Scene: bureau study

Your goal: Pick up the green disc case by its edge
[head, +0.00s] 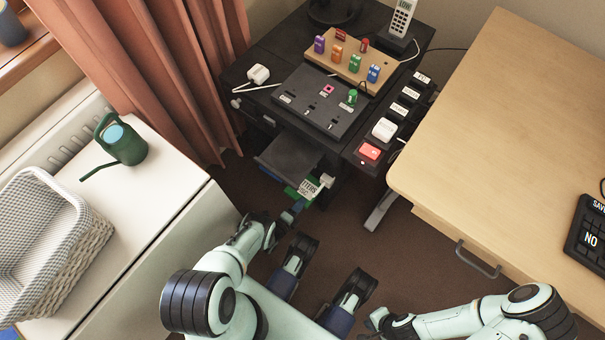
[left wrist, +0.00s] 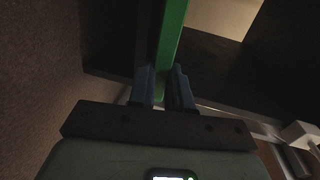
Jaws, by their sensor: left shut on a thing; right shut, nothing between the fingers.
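Whether the case touches the drawer is unclear. My right gripper (head: 372,322) is shut and empty, low in the head view, far from the case.
The pulled-out dark drawer (head: 288,158) and the black desk (head: 262,62) stand close above the case. A wooden desk (head: 490,130) is to the right. A white cabinet (head: 150,190) with a watering can (head: 124,143) and a basket (head: 50,250) is to the left. Brown floor lies between.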

